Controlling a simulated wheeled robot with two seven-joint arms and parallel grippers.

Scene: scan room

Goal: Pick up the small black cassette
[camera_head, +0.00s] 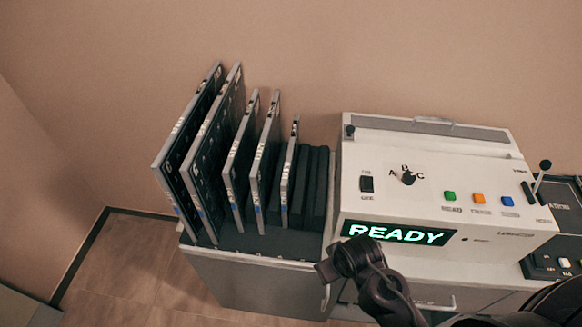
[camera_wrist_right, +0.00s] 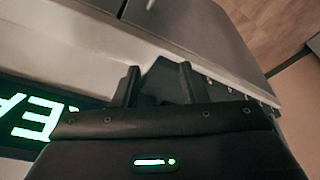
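The small black cassette (camera_head: 289,175) stands upright in the rack (camera_head: 270,244), a thin dark plate with a light grey edge. It is the smallest and rightmost in the row of cassettes, beside empty black slots. My right gripper (camera_head: 324,272) is at the front right of the rack, in front of the white console and apart from the cassette. In the right wrist view my right gripper (camera_wrist_right: 158,84) has its two fingers apart, with no cassette between them. My left gripper is not in view.
Two large cassettes (camera_head: 205,150) and two medium cassettes (camera_head: 253,150) stand left of the small one, close together. The white console (camera_head: 450,160) with a lit READY display (camera_head: 398,234) stands to the right. The wall is close behind; free floor (camera_head: 130,260) lies at left.

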